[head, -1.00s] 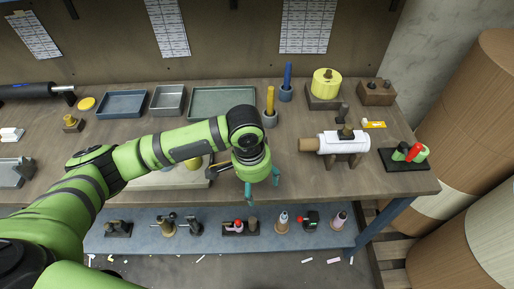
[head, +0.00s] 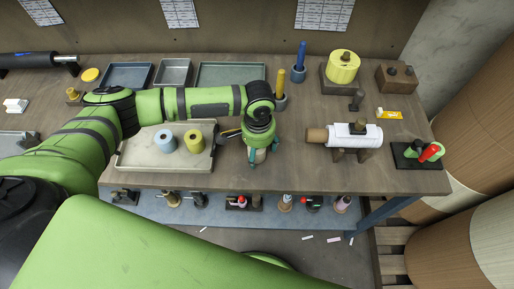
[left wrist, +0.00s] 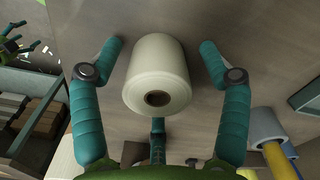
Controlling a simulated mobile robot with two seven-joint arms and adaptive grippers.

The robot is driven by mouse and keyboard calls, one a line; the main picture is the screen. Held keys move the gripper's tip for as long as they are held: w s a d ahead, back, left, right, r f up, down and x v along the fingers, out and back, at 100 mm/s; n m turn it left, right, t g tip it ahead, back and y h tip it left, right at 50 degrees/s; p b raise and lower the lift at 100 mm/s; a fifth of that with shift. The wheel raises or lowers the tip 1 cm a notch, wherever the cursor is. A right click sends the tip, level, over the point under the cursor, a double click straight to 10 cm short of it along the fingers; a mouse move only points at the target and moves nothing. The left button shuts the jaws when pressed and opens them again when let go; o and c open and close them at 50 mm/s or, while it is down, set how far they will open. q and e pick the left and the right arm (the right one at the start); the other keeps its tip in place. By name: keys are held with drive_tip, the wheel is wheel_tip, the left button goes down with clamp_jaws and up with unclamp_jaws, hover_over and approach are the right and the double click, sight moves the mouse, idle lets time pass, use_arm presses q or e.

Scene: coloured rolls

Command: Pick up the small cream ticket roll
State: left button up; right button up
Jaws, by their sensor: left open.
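The small cream ticket roll (left wrist: 157,72) is between the fingers of my left gripper in the left wrist view, with its dark core hole facing the camera. In the head view only a small pale part of the roll (head: 261,155) shows below my left gripper (head: 264,157). The gripper points down over the table near its front edge. Its teal fingers are open, spread on both sides of the roll with visible gaps in the left wrist view (left wrist: 161,47). A further finger shows below the roll there. My right gripper is not in view.
Left of the gripper a beige tray (head: 140,160) holds a blue roll (head: 166,140) and a yellow roll (head: 194,141). A blue peg (head: 300,55) and a yellow peg (head: 280,82) stand behind. A white roll on a stand (head: 350,136) is to the right.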

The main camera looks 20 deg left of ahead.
use_arm(q)
drive_tip(key=shift+c, duration=0.5)
drive_tip(key=c, duration=1.2)
drive_tip(key=shift+r, duration=0.15)
